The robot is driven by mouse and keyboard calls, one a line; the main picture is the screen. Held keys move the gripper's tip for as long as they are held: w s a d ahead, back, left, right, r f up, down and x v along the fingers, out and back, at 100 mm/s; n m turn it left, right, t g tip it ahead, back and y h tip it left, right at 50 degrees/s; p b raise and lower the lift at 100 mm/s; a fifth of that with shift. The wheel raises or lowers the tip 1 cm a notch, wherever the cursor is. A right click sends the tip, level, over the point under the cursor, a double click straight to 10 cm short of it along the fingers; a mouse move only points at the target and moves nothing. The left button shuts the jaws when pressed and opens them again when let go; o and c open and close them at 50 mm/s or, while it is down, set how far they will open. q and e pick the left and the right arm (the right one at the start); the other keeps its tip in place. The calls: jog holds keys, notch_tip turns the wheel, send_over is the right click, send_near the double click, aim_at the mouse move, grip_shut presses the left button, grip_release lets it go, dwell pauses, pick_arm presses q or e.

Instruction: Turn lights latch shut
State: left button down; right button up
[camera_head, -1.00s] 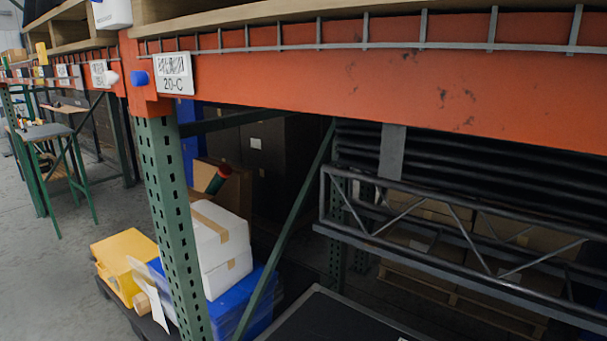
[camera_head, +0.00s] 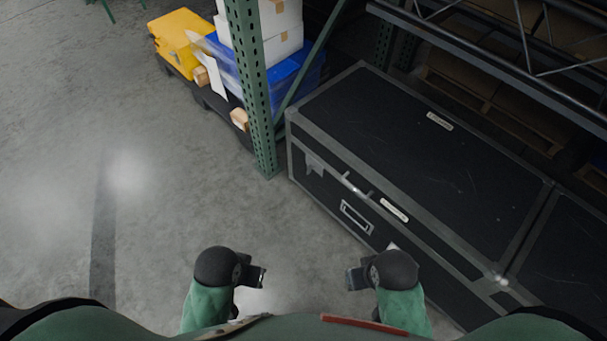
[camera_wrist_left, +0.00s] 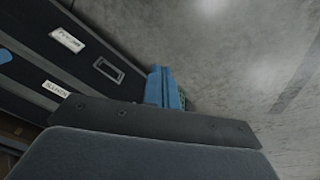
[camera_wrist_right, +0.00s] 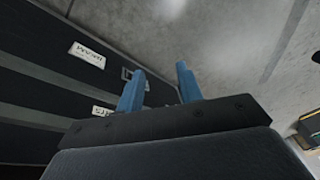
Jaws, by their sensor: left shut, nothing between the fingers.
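A long black case (camera_head: 420,150) with grey metal edging lies closed on the floor at the right in the head view. Small metal latch fittings show along its front seam, one (camera_head: 357,190) near the left end and one (camera_head: 499,280) near the right end; I cannot tell how they are turned. A white label (camera_head: 394,209) sits on the front, its text too small to read. My left gripper (camera_head: 258,277) is shut and empty, in front of and apart from the case. My right gripper (camera_head: 353,279) is open and empty, nearer the case.
A green rack post (camera_head: 252,85) stands at the case's left end. Behind it are a yellow case (camera_head: 183,42), a blue bin (camera_head: 290,75) and white boxes (camera_head: 272,20). A second black case (camera_head: 567,245) adjoins at right. The floor (camera_head: 140,200) at left is clear.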

pick_arm(q)
jog(key=shift+s, duration=0.2)
jog(key=c, duration=2.1)
grip_release()
jog(key=shift+w, duration=0.1)
